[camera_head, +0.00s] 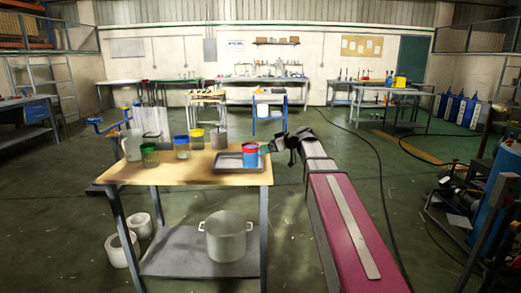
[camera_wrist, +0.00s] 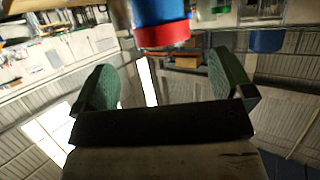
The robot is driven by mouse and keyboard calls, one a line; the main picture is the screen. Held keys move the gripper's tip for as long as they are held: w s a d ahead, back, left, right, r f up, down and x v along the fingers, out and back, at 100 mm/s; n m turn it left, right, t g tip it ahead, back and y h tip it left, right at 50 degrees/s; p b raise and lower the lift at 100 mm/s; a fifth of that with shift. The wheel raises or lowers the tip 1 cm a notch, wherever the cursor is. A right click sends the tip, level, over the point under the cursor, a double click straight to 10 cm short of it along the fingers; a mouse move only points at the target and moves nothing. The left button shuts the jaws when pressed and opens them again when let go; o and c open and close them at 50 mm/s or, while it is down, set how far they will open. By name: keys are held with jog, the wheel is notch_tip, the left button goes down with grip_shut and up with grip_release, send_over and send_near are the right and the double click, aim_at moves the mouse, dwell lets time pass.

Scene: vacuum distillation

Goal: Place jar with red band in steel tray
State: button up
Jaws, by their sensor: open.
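The jar with red band (camera_head: 250,158) has a blue body and a red ring near its top. It stands upright in the right part of the steel tray (camera_head: 222,163), a shallow grey tray at the right end of the wooden table. My gripper (camera_head: 268,149) is just right of the jar. In the wrist view the jar (camera_wrist: 162,22) shows upside down, beyond the fingertips and apart from them. My gripper (camera_wrist: 164,80) is open there, with nothing between its two green fingers. The jar's base is partly hidden by the tray rim.
Several other jars with green (camera_head: 149,155), blue (camera_head: 181,147) and yellow (camera_head: 197,138) bands stand left of the tray, with a clear pitcher (camera_head: 132,146). The table's front left is bare. A large pot (camera_head: 226,236) sits on the lower shelf.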

jog(key=s+d+f+m+g+h, duration=0.2)
jog(key=s+d+f+m+h, duration=0.1)
jog(key=s+f, duration=0.6)
jog(key=s+d+f+m+g+h, duration=0.2)
jog(key=s+f, duration=0.7)
jog(key=f, duration=0.5)
jog(key=s+d+f+m+g+h, duration=0.3)
jog(key=s+f+m+h, duration=0.3)
jog(key=s+f, duration=0.3)
notch_tip(320, 180, down, 4)
jog(key=shift+s+d+r+m+h, duration=0.15)
jog(key=shift+s+d+m+h, duration=0.2)
jog(key=shift+d, duration=0.5)
